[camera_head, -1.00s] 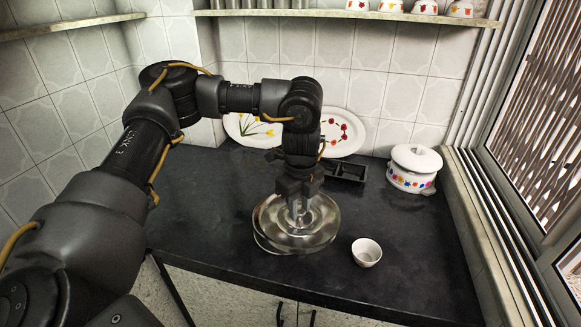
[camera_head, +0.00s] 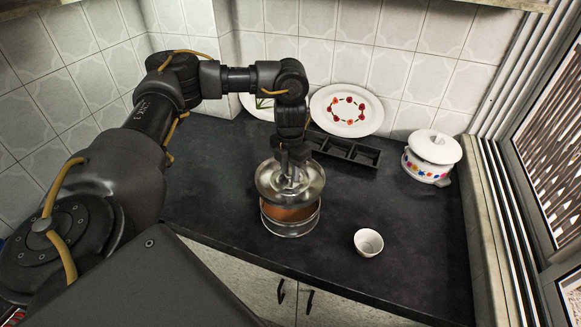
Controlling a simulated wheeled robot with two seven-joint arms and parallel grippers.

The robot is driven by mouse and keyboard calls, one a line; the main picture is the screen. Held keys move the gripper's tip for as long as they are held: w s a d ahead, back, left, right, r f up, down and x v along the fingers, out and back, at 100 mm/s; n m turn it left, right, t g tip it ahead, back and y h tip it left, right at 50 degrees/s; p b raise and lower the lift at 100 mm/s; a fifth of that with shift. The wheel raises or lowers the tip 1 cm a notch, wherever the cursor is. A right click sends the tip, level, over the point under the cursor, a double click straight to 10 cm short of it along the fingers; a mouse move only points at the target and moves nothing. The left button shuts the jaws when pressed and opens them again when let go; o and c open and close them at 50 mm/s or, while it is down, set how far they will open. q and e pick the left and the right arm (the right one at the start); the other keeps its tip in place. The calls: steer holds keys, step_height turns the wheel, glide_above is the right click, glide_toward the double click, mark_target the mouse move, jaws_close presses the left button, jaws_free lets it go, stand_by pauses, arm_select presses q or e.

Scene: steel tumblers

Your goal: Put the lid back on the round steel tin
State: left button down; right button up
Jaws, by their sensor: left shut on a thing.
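The round steel tin (camera_head: 291,228) stands on the dark counter, with brownish-orange showing inside its open near part. The shiny round steel lid (camera_head: 268,187) is above the tin and covers the far part of its opening from this view. My left gripper (camera_head: 291,172) points down and is shut on the middle of the lid, where the grip itself is partly hidden. A gap shows between the lid's near edge and the tin's near rim. My right gripper is not in view.
A small white bowl (camera_head: 368,242) stands right of the tin. A black divided tray (camera_head: 345,150), a flowered plate (camera_head: 347,110) and a white lidded pot (camera_head: 430,157) are behind. The counter's front edge is close in front of the tin.

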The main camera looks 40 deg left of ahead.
mark_target(290, 179)
arm_select(q)
steer(key=shift+f+b, duration=0.6)
step_height(290, 179, down, 4)
steer(key=b, duration=0.4)
steer(key=shift+r, duration=0.25)
steer(key=shift+f+b, duration=0.35)
steer(key=shift+f, duration=0.5)
steer(key=shift+r+p, duration=0.1)
steer(key=shift+p, duration=0.35)
stand_by(0.4)
steer(key=shift+f+p, duration=0.25)
steer(key=shift+p, duration=0.2)
stand_by(0.6)
stand_by(0.4)
steer(key=c, duration=1)
jaws_free()
steer(key=shift+c, duration=0.2)
